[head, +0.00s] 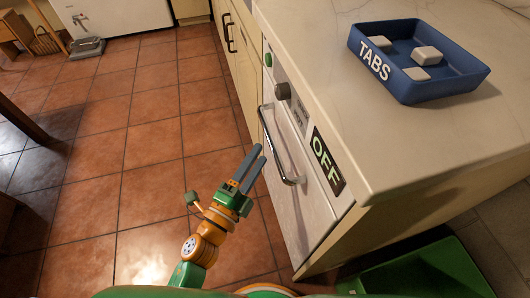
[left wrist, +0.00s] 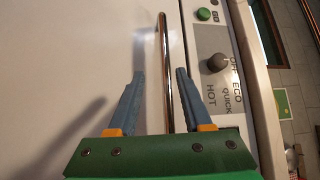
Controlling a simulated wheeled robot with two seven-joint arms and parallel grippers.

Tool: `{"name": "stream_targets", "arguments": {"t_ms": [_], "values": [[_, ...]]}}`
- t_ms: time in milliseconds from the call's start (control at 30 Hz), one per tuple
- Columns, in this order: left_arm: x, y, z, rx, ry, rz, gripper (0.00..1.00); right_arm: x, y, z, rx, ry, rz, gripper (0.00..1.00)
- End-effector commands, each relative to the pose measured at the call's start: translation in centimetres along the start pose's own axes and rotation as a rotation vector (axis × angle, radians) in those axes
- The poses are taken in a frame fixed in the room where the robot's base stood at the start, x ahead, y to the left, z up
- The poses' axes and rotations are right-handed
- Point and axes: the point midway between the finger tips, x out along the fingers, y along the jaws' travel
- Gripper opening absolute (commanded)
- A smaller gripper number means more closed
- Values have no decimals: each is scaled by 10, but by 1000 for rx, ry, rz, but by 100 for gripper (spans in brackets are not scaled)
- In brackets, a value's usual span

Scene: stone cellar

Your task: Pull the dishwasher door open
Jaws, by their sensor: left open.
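The dishwasher door (head: 290,205) is a pale front panel under the worktop and stands shut. Its metal bar handle (head: 277,150) runs along the top of the door. The handle (left wrist: 163,45) also shows in the left wrist view, passing between my two fingers in the picture. My left gripper (head: 258,154) is open, with grey-blue fingers beside the handle. I cannot tell whether the bar is fully between the fingers in depth. In the left wrist view a control panel with a dark knob (left wrist: 217,62) and a green button (left wrist: 204,14) lies right of the handle. My right gripper is not in view.
A blue tray marked TABS (head: 440,88) with pale blocks stands on the worktop (head: 400,135). An OFF label (head: 326,160) is on the front. A green bin (head: 420,275) is at the lower right. The tiled floor left of the dishwasher is clear.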

Motion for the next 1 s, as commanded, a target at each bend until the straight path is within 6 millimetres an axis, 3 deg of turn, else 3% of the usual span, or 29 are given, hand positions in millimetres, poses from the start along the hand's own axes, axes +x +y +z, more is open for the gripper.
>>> {"name": "stream_targets", "arguments": {"t_ms": [133, 300, 433, 633, 667, 833, 1000], "values": [[27, -10, -2, 15, 6, -14, 50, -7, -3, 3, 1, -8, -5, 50], [58, -8, -2, 11, 4, -11, 50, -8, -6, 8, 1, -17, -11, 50], [69, -8, -1, 9, 2, -8, 50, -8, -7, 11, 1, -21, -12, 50], [70, -7, -1, 8, 2, -7, 50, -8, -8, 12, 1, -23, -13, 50], [70, -7, -1, 7, 2, -7, 47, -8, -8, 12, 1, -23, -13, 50], [70, -7, -1, 7, 2, -7, 1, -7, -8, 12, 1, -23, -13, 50], [70, -7, -1, 7, 1, -7, 0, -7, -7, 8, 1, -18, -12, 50]]}}
